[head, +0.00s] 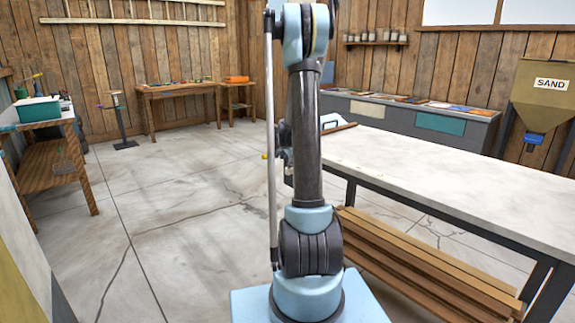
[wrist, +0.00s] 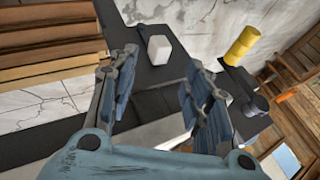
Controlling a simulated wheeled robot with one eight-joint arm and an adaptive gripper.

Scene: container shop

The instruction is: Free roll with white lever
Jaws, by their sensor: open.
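A white block-shaped piece (wrist: 158,49), which looks like the white lever, sits on a dark metal part (wrist: 160,75) in the wrist view. My gripper (wrist: 161,62) is open, with the white piece just beyond and between its fingertips. I see no finger closed on it; whether a finger touches it I cannot tell. A yellow cylinder (wrist: 243,45) stands on a dark mount to the right of my fingers. I cannot make out the roll for certain in either view. In the head view my arm hides most of the gripper and this end of the bench.
A pale-topped bench (head: 440,180) with wooden planks (head: 420,265) beneath fills the right side. A sand hopper (head: 545,95) and grey cabinet (head: 400,112) stand behind it. A left workbench (head: 45,175) holds a teal bin (head: 38,110). The cracked floor (head: 170,200) between is mostly clear.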

